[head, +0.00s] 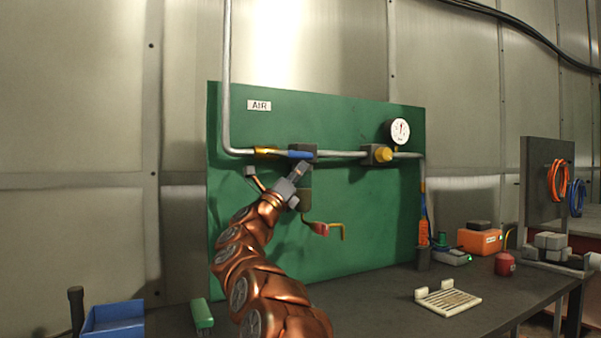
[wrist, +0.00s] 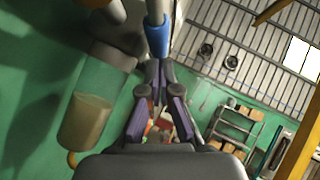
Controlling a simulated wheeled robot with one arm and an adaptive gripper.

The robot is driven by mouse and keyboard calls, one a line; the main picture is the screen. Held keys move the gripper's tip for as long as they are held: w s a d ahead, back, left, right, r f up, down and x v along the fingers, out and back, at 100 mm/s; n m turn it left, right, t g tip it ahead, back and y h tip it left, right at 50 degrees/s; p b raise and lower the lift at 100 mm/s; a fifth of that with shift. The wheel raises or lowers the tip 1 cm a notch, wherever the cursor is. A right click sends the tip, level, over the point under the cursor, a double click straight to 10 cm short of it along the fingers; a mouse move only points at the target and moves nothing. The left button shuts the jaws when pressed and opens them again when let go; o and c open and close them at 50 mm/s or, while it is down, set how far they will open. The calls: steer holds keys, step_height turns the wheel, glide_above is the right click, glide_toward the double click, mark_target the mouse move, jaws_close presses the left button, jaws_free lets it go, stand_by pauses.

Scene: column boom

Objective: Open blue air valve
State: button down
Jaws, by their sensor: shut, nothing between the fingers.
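The blue air valve handle (head: 300,154) is a short blue grip in front of a dark valve body (head: 309,147) on the grey pipe of the green panel. It looks roughly in line with the pipe in the head view. My gripper (head: 302,170) is just below it. In the wrist view the blue sleeve (wrist: 157,36) is just beyond my gripper's fingertips (wrist: 160,66). The fingers come together at the tips with nothing between them. I cannot tell whether the fingertips touch the handle.
An AIR label (head: 259,105) is above the pipe. A gauge (head: 400,131) and a yellow knob (head: 384,154) are to the right. A filter bowl (wrist: 88,120) is close beside my gripper. A red-gripped lever (head: 321,229) hangs lower. The bench (head: 390,309) holds a white rack (head: 447,298).

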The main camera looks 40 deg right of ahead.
steer(key=s+d+f+b+v, duration=0.1)
steer(key=b+v, duration=0.1)
steer(key=v, duration=1)
steer(key=shift+a+f+b, duration=0.15)
steer(key=shift+b, duration=0.15)
